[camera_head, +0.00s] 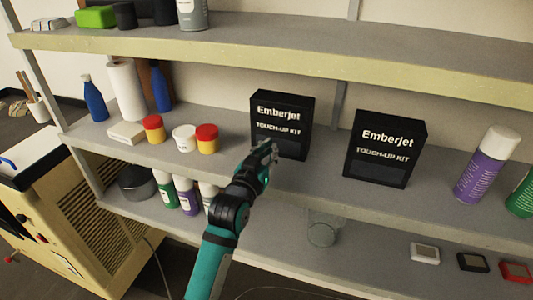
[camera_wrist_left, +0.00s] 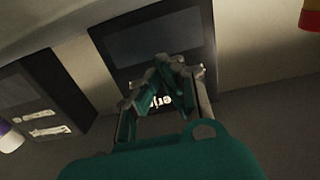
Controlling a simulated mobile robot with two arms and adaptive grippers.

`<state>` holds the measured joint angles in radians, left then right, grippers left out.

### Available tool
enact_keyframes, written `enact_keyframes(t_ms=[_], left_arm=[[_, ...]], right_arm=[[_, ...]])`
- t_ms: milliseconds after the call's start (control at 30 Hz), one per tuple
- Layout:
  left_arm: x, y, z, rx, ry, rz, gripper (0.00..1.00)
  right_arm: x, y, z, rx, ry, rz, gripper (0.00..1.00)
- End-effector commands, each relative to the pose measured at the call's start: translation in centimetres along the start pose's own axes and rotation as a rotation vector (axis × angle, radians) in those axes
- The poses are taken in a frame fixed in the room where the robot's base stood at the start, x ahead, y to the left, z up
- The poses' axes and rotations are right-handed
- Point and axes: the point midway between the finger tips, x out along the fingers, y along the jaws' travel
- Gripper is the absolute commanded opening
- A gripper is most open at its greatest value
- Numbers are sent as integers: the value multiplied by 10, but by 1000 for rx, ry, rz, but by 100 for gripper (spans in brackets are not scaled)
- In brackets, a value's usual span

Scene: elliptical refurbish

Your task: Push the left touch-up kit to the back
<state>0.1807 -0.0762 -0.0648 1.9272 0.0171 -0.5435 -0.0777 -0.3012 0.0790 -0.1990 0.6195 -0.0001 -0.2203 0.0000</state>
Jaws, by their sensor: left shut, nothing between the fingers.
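Two black touch-up kits stand upright on the middle shelf. The left touch-up kit (camera_head: 283,112) has my left gripper (camera_head: 268,147) in front of its lower left part. The right touch-up kit (camera_head: 385,148) stands apart to the right. In the left wrist view the gripper (camera_wrist_left: 165,65) is shut and empty, with its fingertips in front of the left kit (camera_wrist_left: 160,38); whether they touch it I cannot tell. The other kit (camera_wrist_left: 45,100) shows at the left of that view. My right gripper is not in view.
Left of the kit on the middle shelf (camera_head: 325,185) are a red-lidded jar (camera_head: 207,138), a white jar (camera_head: 184,138) and blue bottles (camera_head: 94,98). A purple spray can (camera_head: 487,163) stands at right. The upper shelf (camera_head: 270,40) runs above.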

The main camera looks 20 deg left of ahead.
Motion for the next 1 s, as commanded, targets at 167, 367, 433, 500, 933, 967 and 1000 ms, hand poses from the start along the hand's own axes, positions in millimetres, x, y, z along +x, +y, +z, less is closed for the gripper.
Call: enact_keyframes(t_ms=[167, 367, 433, 500, 933, 967, 1000], left_arm=[[0, 0, 0, 0, 1, 0, 0], [2, 0, 0, 0, 1, 0, 0], [4, 0, 0, 0, 2, 0, 0], [6, 0, -1, 0, 2, 0, 0], [19, 0, 0, 0, 1, 0, 0], [20, 0, 0, 0, 1, 0, 0], [21, 0, 0, 0, 1, 0, 0]], right_arm=[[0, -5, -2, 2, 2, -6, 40], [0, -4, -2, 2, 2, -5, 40], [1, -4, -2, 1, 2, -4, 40], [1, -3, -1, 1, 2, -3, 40], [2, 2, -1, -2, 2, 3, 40], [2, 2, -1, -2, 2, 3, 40], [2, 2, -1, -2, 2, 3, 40]])
